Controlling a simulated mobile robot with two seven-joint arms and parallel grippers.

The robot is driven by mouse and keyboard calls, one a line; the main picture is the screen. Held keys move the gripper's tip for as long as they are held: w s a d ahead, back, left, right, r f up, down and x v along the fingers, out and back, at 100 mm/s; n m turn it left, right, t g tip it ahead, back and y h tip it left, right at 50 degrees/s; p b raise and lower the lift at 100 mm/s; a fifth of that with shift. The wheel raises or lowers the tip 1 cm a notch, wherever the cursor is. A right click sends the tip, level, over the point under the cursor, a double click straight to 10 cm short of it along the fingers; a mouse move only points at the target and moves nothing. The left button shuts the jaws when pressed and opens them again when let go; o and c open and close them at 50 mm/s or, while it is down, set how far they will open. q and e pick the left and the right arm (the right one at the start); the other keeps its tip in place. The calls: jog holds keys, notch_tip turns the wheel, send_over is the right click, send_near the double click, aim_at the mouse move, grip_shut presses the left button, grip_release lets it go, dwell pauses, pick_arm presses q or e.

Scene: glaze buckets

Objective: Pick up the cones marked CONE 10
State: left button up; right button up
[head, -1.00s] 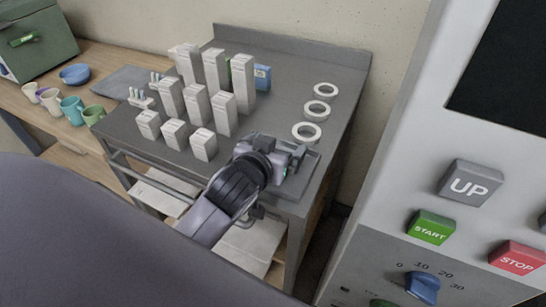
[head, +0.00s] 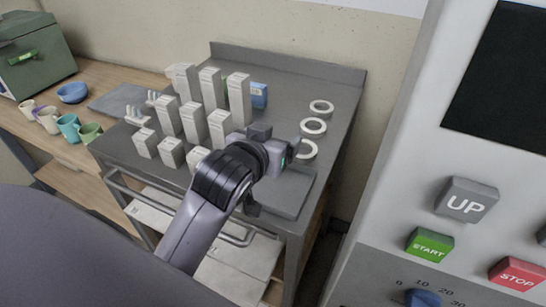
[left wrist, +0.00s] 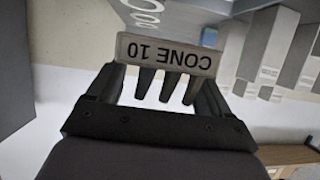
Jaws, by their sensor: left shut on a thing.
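In the left wrist view my left gripper (left wrist: 160,92) is shut on a grey plaque marked CONE 10 (left wrist: 165,53), its text upside down there. Several small cones stick out from the plaque between the fingers. In the head view the left gripper (head: 278,148) is above the grey table near its front right, over a flat grey mat (head: 285,192). My arm hides most of what it holds there. Two small white pronged pieces (head: 135,118) stand at the table's left; their markings are too small to read. My right gripper is not in view.
Several white block posts (head: 240,98) of different heights stand on the table (head: 300,80), left of my gripper. Three white rings (head: 313,127) lie at its right. A blue box (head: 259,95) is behind the posts. Cups (head: 68,127) are far left; a control panel (head: 420,180) is right.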

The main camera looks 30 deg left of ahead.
pick_arm(q)
notch_tip(320, 180, up, 13)
dwell(0.3)
